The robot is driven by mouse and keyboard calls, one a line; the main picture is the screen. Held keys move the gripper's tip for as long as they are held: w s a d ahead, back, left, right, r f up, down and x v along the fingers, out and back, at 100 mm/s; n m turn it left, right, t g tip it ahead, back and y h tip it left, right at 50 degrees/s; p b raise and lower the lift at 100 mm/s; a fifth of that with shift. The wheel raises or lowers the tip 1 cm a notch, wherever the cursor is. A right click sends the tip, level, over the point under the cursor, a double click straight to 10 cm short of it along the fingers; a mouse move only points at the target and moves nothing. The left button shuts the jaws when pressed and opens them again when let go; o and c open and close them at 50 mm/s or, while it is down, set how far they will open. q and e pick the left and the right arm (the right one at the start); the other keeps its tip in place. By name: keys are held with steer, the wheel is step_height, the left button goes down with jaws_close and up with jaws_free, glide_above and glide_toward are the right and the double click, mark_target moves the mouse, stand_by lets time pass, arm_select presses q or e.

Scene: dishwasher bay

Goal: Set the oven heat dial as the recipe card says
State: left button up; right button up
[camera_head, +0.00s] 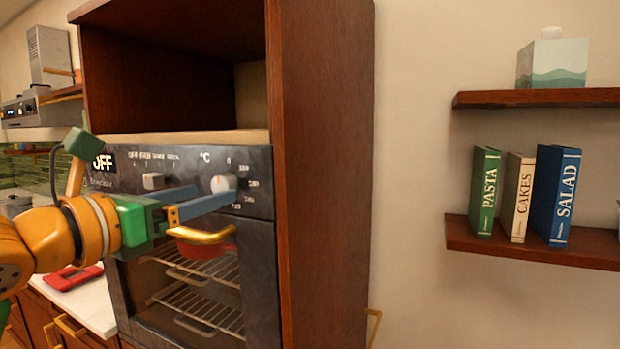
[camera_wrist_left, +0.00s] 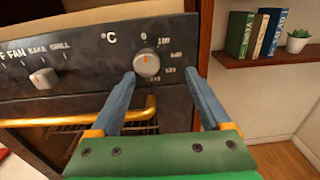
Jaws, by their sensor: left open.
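The oven (camera_head: 258,270) has a black panel with a display reading OFF. The round heat dial (camera_head: 223,183) sits right of the °C mark, ringed by a scale starting at 0; it also shows in the left wrist view (camera_wrist_left: 148,63). A small reddish mark shows on its face, near the 0 side; its exact setting is hard to read. My left gripper (camera_head: 216,194) is open in front of the panel. In the left wrist view, its blue fingertips (camera_wrist_left: 160,74) lie either side of the dial, slightly below it; contact cannot be told. No recipe card is visible.
A second knob (camera_head: 153,181), the function knob, is to the left. The oven's yellow handle (camera_head: 202,236) is just below my gripper. A wooden cabinet side (camera_head: 325,180) stands right of the oven. Shelves (camera_head: 535,99) with books are farther right. A red object (camera_head: 72,277) lies on the counter.

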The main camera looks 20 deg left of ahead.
mark_target(221, 186)
arm_select(q)
steer(key=w+a+p, duration=0.2)
steer(key=p, duration=0.1)
steer(key=shift+w+a+r, duration=0.4)
steer(key=shift+w+d+f+p, duration=0.15)
steer(key=shift+w+d+p, duration=0.05)
steer(key=shift+w, duration=0.3)
steer(key=shift+w+d+f+p, duration=0.1)
steer(key=shift+w+d+p, duration=0.1)
steer(key=shift+w, duration=0.25)
steer(key=shift+w+d+f, duration=0.1)
steer(key=shift+w+d, duration=0.2)
steer(key=shift+d, duration=0.05)
steer(key=shift+s+a, duration=0.2)
steer(key=c, duration=0.7)
jaws_close()
arm_select(e)
steer(key=r, duration=0.2)
steer(key=s+a+r, duration=0.1)
steer(key=r, duration=0.1)
